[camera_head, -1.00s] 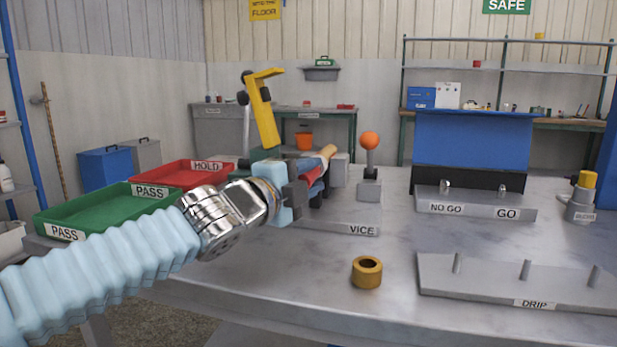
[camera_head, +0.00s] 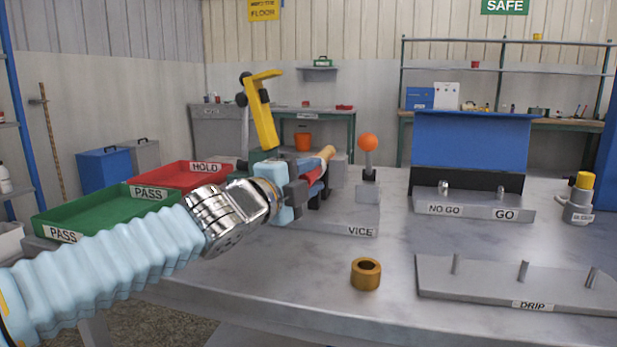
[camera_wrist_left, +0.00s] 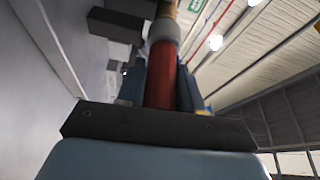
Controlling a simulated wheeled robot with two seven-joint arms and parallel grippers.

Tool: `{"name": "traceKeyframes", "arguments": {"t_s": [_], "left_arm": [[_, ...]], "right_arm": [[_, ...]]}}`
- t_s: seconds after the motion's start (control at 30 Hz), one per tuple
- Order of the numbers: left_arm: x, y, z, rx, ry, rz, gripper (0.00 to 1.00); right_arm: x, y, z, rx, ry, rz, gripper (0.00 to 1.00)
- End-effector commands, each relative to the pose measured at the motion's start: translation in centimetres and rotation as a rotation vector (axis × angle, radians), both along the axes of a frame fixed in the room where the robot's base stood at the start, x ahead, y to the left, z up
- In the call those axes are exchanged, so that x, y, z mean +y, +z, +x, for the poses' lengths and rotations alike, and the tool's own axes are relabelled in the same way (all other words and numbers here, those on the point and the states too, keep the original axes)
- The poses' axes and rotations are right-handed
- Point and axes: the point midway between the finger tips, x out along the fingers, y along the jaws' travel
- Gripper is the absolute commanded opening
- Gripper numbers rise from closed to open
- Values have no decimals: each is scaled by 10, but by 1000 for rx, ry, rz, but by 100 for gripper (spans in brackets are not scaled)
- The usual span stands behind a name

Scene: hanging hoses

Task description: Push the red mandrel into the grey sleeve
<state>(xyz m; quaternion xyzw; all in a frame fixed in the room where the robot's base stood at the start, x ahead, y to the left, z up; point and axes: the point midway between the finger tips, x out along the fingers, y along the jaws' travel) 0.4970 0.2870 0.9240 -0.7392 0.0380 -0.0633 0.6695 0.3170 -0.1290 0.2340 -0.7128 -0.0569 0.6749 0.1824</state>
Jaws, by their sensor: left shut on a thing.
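My left gripper (camera_head: 313,187) is shut on the red mandrel (camera_head: 314,175) beside the vice (camera_head: 337,215). In the left wrist view, the mandrel (camera_wrist_left: 161,86) runs away from me between the two fingers (camera_wrist_left: 160,92). Its far end meets a grey sleeve (camera_wrist_left: 163,32), in line with it. I see no gap between them, but cannot tell how deep the mandrel sits. A tan piece (camera_head: 327,153) shows past the mandrel in the head view. My right gripper is not in view.
A yellow tool (camera_head: 262,112) rises behind my wrist. A brass ring (camera_head: 366,274) and a pegged drip rack (camera_head: 510,288) are nearer. Green (camera_head: 62,214) and red (camera_head: 155,184) trays lie left.

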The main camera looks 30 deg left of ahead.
Motion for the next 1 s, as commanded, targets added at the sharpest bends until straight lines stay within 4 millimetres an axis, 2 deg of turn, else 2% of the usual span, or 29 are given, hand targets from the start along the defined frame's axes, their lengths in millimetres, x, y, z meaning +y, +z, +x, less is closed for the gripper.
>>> {"name": "traceKeyframes", "arguments": {"t_s": [0.47, 0.5, 0.67, 0.7, 1.0], "left_arm": [[2, 0, 5, 0, 1, 0, 2], [2, 0, 5, 0, 2, 0, 37], [2, 0, 5, 0, 1, 0, 61], [2, 0, 5, 0, 1, 0, 65], [2, 0, 3, 0, 0, 0, 65]], "right_arm": [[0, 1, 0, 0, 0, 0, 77], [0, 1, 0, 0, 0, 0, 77], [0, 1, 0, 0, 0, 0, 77], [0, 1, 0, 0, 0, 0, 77], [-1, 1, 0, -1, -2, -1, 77]]}}
